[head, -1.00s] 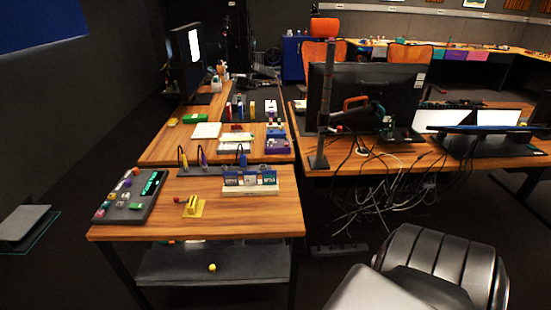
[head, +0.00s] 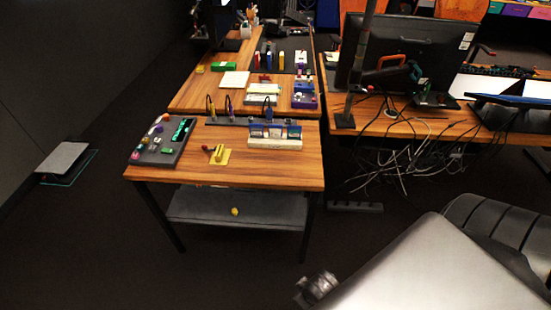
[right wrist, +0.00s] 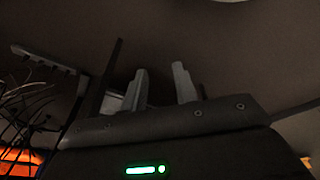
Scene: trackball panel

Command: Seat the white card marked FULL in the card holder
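A cream rack (head: 275,143) stands at the right of the near table, with several small blue-and-white cards (head: 275,131) upright in it. It looks like the card holder. Markings are too small to read, so I cannot tell which card, if any, is the one marked FULL. My right gripper shows in the right wrist view (right wrist: 163,84), its two fingers apart with nothing between them. In the head view my right arm comes in at the lower right, its blurred end low in front of the table, well away from the rack. My left gripper is out of view.
The near wooden table (head: 270,172) also carries a dark panel (head: 163,141) with coloured knobs, a yellow stand (head: 220,156) and a row of cable-like hooks. A lower shelf (head: 270,210) holds a yellow ball (head: 235,211). A monitor desk with hanging cables stands right.

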